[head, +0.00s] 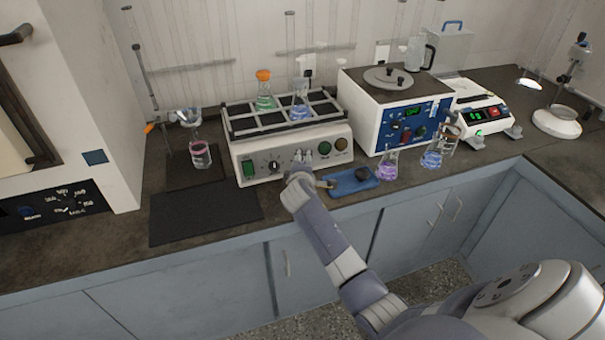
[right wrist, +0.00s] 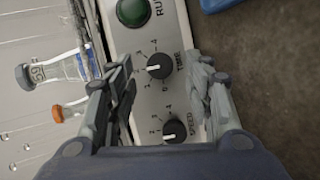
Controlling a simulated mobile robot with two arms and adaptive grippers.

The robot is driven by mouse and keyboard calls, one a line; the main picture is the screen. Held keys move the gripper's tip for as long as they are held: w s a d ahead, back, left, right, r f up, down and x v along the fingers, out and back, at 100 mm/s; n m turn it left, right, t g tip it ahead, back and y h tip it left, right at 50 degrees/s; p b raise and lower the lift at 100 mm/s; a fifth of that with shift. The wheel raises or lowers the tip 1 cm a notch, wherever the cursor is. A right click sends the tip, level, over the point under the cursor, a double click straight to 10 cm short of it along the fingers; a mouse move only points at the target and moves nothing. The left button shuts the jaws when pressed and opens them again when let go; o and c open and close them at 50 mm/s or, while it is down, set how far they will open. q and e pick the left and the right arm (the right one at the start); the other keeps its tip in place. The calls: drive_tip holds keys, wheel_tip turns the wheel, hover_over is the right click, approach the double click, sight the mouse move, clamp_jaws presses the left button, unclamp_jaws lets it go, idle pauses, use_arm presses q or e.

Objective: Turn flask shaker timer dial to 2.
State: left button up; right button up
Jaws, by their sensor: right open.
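The flask shaker (head: 290,136) is a white box on the counter with a rack of flasks on top. In the right wrist view its panel shows the black timer dial (right wrist: 160,66), the black speed dial (right wrist: 173,131) and a green RUN button (right wrist: 132,12). A pale mark on the timer dial points roughly to the picture's left; the exact number is hard to read. My right gripper (right wrist: 160,72) is open, its fingers on either side of the timer dial, with gaps visible between. In the head view my right gripper (head: 299,172) is at the panel front and hides part of it.
A blue tray (head: 352,181) lies right of my right gripper. Purple (head: 387,168) and blue (head: 432,158) flasks stand further right, before a blue-panelled device (head: 365,118). A dark mat (head: 204,217) lies empty at the left. Flasks on the shaker rise beside the wrist.

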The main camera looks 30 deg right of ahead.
drive_tip(key=v, duration=0.9)
drive_tip(key=shift+s+f, duration=0.15)
